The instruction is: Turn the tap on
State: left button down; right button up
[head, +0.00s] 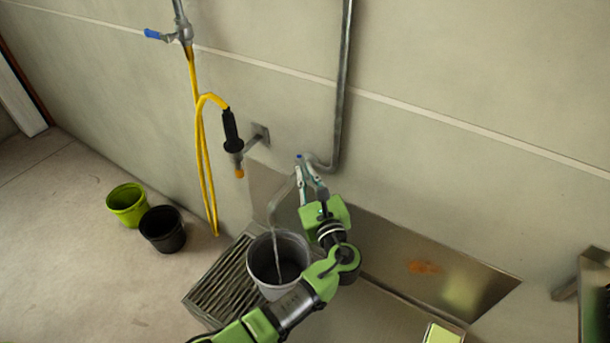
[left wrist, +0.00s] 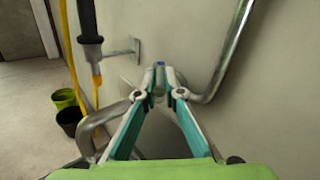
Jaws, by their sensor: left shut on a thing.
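The tap (head: 275,203) is a grey metal spout on the wall pipe, curving down over a grey bucket (head: 256,262). A thin pale stream runs from the spout into the bucket. A small blue-topped tap handle (head: 299,157) sits at the pipe's end; its blue tip also shows in the left wrist view (left wrist: 161,64). My left gripper (head: 306,176) is shut on the tap handle, its fingertips (left wrist: 160,88) closed around it. The fingers hide most of the handle. My right gripper is in neither view.
A yellow hose (head: 203,150) with a black nozzle (head: 231,130) hangs left of the tap. A lime pot (head: 127,204) and black pot (head: 162,229) stand on the floor.

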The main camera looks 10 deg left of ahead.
pick_arm(q)
jog(key=c, duration=2.1)
grip_release()
jog(key=shift+c, duration=0.2)
jog(key=v, duration=1.2)
